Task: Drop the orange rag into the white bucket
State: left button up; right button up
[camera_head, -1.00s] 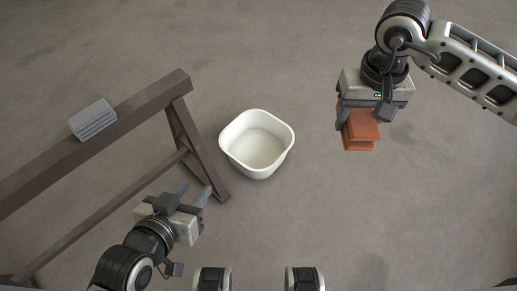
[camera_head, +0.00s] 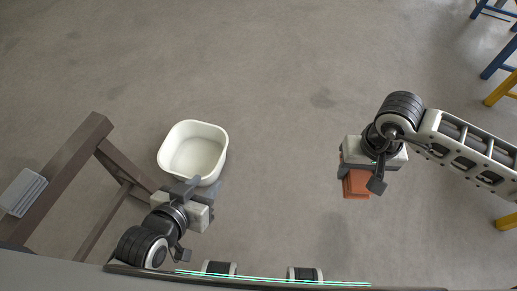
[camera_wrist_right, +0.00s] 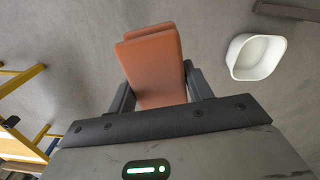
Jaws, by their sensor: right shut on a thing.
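The orange rag (camera_head: 356,184) looks like a folded, block-like piece. My right gripper (camera_head: 357,172) is shut on it and holds it above the floor, well to the right of the bucket. In the right wrist view the rag (camera_wrist_right: 153,68) sits between the two fingers. The white bucket (camera_head: 193,153) is an empty, rounded square tub on the floor at left centre. It also shows at the upper right of the right wrist view (camera_wrist_right: 256,57), apart from the rag. My left gripper (camera_head: 200,187) is over the bucket's near edge in the picture; its fingers look apart and empty.
A brown trestle beam (camera_head: 62,170) stands at the left, with a grey ribbed block (camera_head: 22,192) on it. Blue and yellow stands (camera_head: 500,75) are at the right edge. The floor between bucket and rag is clear.

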aim_at(201, 159)
jog(key=z, duration=0.3)
jog(key=i, duration=3.65)
jog(key=u, duration=5.25)
jog(key=i, duration=0.5)
jog(key=z, duration=0.2)
